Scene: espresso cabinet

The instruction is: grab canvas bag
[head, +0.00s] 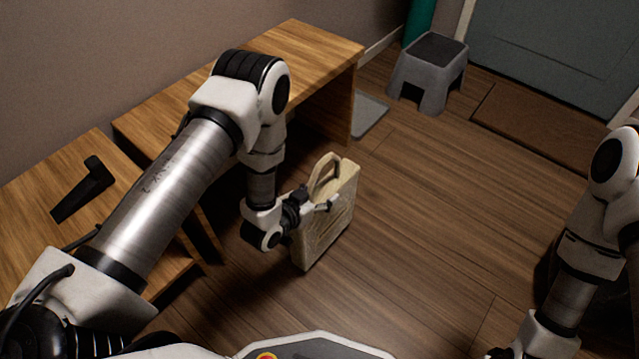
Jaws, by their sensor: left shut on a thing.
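The canvas bag (328,222) is beige with a loop handle at its top. It shows near the middle of the head view, upright and slightly tilted, over the wooden floor; I cannot tell whether its base touches the floor. My left gripper (318,205) is at the upper part of the bag, below the handle, and is shut on it. The gripper hides part of the bag's near side. My right arm comes in at the right edge, and its gripper's fingers are outside the picture.
A wooden bench (300,50) stands along the wall, left of the bag. A lower wooden surface at the left holds a black object (84,188). A grey step stool (430,75) and a brown doormat (530,125) lie farther back by the door. The floor right of the bag is clear.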

